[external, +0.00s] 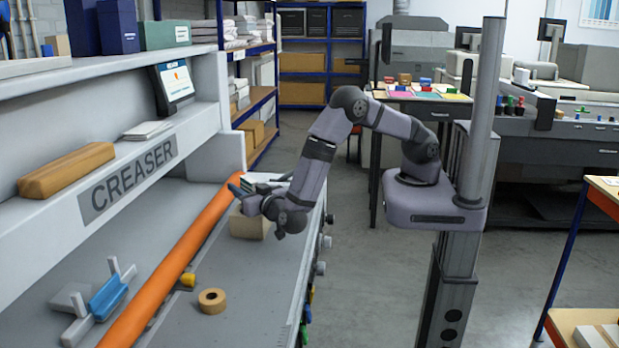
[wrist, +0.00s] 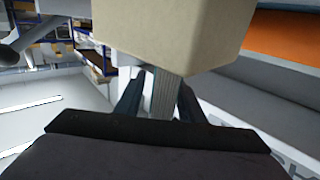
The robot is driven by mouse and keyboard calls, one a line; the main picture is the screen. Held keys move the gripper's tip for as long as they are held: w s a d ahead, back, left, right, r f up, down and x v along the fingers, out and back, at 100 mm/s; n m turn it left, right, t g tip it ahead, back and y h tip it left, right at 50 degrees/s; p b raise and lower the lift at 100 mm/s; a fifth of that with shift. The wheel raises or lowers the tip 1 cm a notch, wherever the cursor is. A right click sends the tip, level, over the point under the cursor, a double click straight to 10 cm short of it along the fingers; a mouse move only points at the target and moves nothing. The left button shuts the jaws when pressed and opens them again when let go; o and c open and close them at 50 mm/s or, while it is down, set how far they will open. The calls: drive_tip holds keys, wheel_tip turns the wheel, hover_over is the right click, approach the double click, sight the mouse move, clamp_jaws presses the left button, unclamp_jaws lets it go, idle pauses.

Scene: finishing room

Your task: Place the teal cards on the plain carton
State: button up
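The plain carton (external: 250,223), a tan block, stands on the grey creaser bed beside the orange roller. It fills the top middle of the wrist view (wrist: 170,28). My gripper (external: 240,188) is just above the carton in the external view, reaching left. In the wrist view my gripper's dark fingers (wrist: 160,92) are on both sides of a thin layered stack, which I take to be the teal cards (wrist: 166,97). Its striped edge looks grey there. The carton's edge overlaps the stack's far end, so I cannot tell whether they touch.
The long orange roller (external: 180,262) runs along the bed. A tape roll (external: 212,300), a yellow piece (external: 188,280) and a blue block in a grey holder (external: 108,297) are nearer the camera. A layered stack (external: 264,182) shows behind my wrist. The creaser's labelled ledge (external: 130,175) rises at left.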

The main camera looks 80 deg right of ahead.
drive_tip(key=shift+r, duration=0.2)
drive_tip(key=b+v, duration=0.4)
drive_tip(key=v, duration=0.8)
drive_tip(key=shift+b, duration=0.35)
